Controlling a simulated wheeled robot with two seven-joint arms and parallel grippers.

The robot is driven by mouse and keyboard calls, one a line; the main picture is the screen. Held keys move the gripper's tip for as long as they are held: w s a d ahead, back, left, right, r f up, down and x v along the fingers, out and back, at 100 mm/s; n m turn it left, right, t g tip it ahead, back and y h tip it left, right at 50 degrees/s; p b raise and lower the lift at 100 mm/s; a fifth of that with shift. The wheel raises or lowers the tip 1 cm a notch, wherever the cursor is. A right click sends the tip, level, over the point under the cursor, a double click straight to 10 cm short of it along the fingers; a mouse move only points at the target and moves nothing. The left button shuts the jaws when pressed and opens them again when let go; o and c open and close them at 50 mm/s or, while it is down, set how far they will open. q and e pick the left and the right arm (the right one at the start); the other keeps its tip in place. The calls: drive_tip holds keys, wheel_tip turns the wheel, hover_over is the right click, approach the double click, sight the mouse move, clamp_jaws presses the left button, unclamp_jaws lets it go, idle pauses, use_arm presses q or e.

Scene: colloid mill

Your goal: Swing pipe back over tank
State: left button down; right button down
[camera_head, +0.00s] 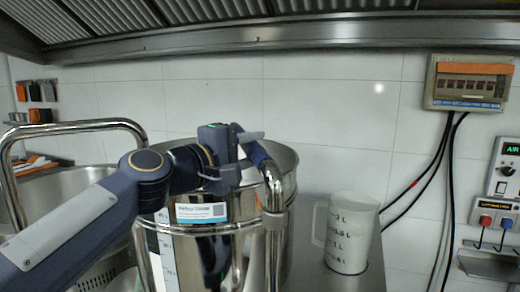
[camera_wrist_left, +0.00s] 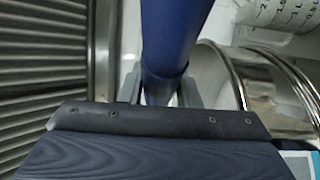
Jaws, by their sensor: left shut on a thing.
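The bent steel pipe (camera_head: 273,219) rises in front of the right part of the tank. Its blue-sleeved upper part (camera_head: 257,154) leans back to the left, toward the tank's opening. The tank (camera_head: 186,255) is a shiny steel vessel with a level scale and a label on its front. My left gripper (camera_head: 250,137) is shut on the blue sleeve at the tank's rim. In the left wrist view the blue sleeve (camera_wrist_left: 172,40) runs between my fingers (camera_wrist_left: 160,92), and the tank's rim (camera_wrist_left: 236,75) is to the right. The pipe's outlet end is hidden. My right gripper is out of view.
A measuring jug (camera_head: 349,235) stands right of the tank on the steel counter. A vent hood (camera_head: 270,38) hangs above. An electrical box (camera_head: 468,84) with cables is on the right wall.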

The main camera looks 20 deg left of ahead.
use_arm(q)
drive_tip(key=shift+f, duration=0.1)
drive_tip(key=c, duration=1.1)
unclamp_jaws()
drive_tip(key=shift+a, duration=0.1)
drive_tip(key=shift+b+v, duration=1.25)
drive_tip(key=shift+v, duration=2.7)
